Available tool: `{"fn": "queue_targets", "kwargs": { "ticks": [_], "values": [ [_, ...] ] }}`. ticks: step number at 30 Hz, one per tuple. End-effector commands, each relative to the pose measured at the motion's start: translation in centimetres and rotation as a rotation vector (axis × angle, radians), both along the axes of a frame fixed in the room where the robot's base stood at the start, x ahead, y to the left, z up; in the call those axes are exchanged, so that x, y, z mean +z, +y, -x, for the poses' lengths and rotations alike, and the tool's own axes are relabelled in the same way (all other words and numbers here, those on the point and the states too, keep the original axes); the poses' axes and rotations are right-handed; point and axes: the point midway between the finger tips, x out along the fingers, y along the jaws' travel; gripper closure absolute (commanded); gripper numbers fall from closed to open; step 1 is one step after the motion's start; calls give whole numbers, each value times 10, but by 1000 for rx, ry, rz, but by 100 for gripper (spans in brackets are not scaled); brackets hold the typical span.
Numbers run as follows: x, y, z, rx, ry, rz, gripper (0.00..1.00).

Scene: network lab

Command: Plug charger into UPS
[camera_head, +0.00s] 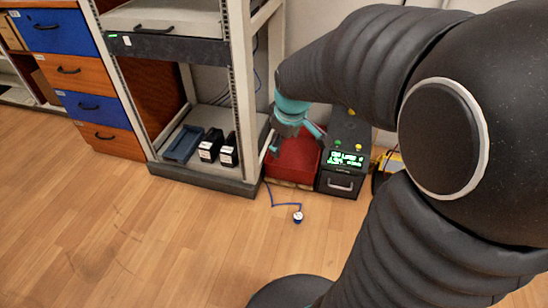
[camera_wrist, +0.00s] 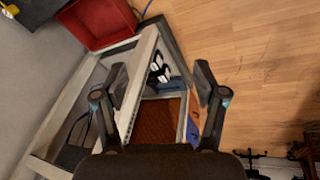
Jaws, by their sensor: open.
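The UPS appears to be the black box (camera_head: 342,177) with a lit green display, on the floor right of the red bin in the head view. My gripper (camera_head: 293,142) is above the red bin, left of the UPS and apart from the plug. In the wrist view my gripper (camera_wrist: 162,88) is open with nothing between its fingers. The plug does not show there.
A red bin (camera_head: 290,165) stands between the UPS and a grey rack (camera_head: 205,180). The rack's bottom shelf holds a blue tray (camera_head: 183,143) and two black-and-white boxes (camera_head: 219,148). The wood floor (camera_head: 150,240) in front is mostly clear.

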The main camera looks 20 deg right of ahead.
Motion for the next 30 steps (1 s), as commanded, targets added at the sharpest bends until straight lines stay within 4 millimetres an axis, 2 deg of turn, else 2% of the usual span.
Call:
{"fn": "queue_targets", "kwargs": {
  "ticks": [1, 6, 11, 15, 22, 27, 30],
  "values": [
    [-17, -6, -13, 34, 24, 11, 29],
    [-66, -26, -52, 181, 77, 53, 29],
    [-123, -45, -81, 322, 127, 83, 29],
    [-177, -62, -100, 446, 168, 102, 29],
    [-279, -89, -116, 652, 232, 119, 29],
    [-356, -105, -115, 801, 269, 122, 29],
    [-393, -112, -111, 875, 284, 122, 29]
  ]
}}
